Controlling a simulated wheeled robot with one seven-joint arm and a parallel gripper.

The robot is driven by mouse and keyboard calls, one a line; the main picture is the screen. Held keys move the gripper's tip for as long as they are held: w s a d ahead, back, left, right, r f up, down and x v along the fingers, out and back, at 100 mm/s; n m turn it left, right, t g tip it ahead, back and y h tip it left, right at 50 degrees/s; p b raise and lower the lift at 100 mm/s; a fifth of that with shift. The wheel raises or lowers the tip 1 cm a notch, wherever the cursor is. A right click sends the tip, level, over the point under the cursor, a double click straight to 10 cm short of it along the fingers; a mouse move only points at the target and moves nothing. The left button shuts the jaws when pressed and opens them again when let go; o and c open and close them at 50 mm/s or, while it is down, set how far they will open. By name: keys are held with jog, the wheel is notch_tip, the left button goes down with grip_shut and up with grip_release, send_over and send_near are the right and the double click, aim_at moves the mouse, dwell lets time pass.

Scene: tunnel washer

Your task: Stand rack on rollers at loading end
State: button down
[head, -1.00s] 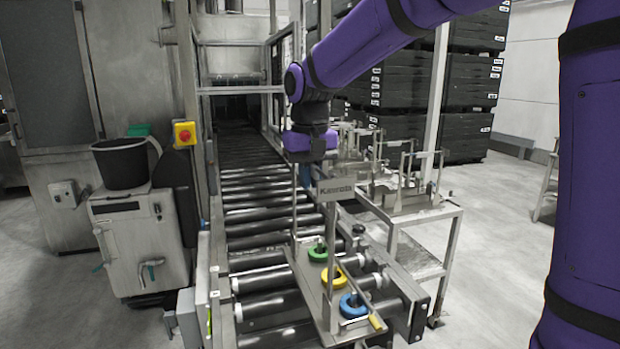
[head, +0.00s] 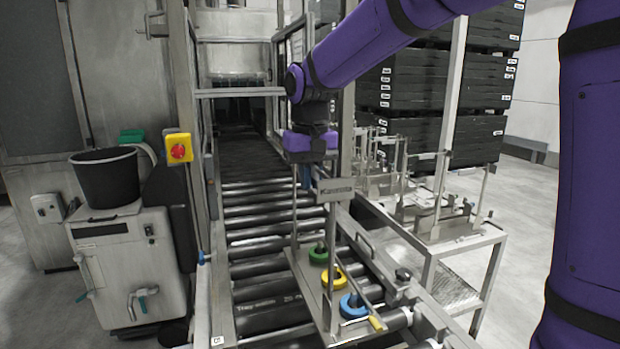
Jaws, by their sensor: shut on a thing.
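The rack (head: 312,278) is a metal frame with an upright post at each end and a label plate at its top. It carries a green ring (head: 318,252), a yellow ring (head: 333,277) and a blue ring (head: 353,305). My gripper (head: 307,180) is shut at the top of the rack, and the rack hangs upright below it. The rack is over the right side of the rollers (head: 262,250). I cannot tell whether its base touches them. My gripper's fingers are partly hidden by the wrist and the label plate.
The roller track runs back into the dark tunnel (head: 240,125). A side table (head: 470,245) with several similar racks stands at the right. Stacked black crates (head: 430,90) are behind it. A grey cabinet with a black bucket (head: 105,175) and a yellow-red stop switch (head: 179,148) flank the left side.

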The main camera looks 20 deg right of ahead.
jog(key=shift+w+f, duration=0.1)
jog(key=shift+w, duration=0.2)
jog(key=shift+f, duration=2.85)
jog(key=shift+s+f, duration=0.15)
jog(key=shift+f, duration=1.7)
jog(key=c, duration=1.1)
grip_release()
jog(key=shift+s+f, duration=0.1)
jog(key=shift+c, duration=0.2)
